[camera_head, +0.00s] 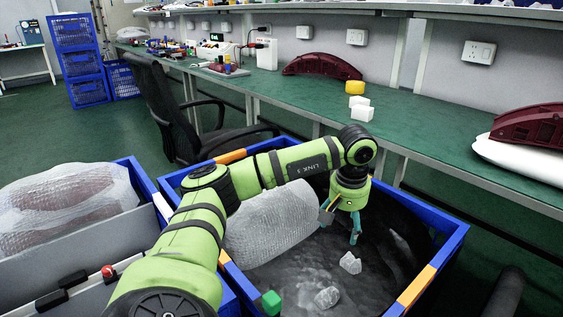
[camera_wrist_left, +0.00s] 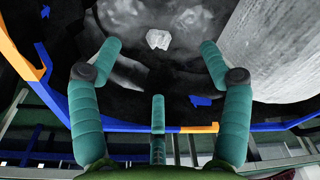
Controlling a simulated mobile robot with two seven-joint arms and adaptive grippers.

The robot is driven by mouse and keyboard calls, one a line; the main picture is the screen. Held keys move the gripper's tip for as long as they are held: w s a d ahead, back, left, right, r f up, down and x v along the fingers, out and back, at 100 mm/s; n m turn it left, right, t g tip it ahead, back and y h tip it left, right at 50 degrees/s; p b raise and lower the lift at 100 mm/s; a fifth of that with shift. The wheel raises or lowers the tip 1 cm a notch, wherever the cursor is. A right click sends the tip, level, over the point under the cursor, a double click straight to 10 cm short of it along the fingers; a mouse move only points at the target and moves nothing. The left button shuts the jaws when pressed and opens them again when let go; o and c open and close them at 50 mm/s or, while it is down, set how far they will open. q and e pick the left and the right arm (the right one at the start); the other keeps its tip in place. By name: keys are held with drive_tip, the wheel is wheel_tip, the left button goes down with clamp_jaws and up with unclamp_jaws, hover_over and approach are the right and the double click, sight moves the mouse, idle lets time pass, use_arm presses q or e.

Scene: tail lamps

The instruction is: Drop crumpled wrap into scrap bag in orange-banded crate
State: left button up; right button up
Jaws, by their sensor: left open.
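The blue crate with orange bands (camera_head: 412,288) stands in front of me. A dark, glossy scrap bag (camera_head: 290,272) lies open inside it. One pale piece of crumpled wrap (camera_head: 350,262) is just below my left gripper (camera_head: 341,231), apart from its fingers. I cannot tell if it rests on the bag or is in the air. Another crumpled piece (camera_head: 326,297) lies nearer to me in the bag. In the left wrist view, the left gripper (camera_wrist_left: 158,50) has its teal fingers spread with nothing between them, and one wrap piece (camera_wrist_left: 158,39) shows beyond. My right gripper is not in view.
A bubble-wrapped bundle (camera_head: 272,225) stands in the crate's left part. A second crate (camera_head: 145,185) with another wrapped part adjoins at left. A green workbench (camera_head: 420,133) with dark red lamps (camera_head: 322,64) runs behind. A black chair (camera_head: 195,115) stands behind the crates.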

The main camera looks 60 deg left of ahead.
use_arm(q)
wheel_tip(320, 180, up, 12)
drive_tip(key=s+d, duration=0.1)
idle(0.5)
idle(0.5)
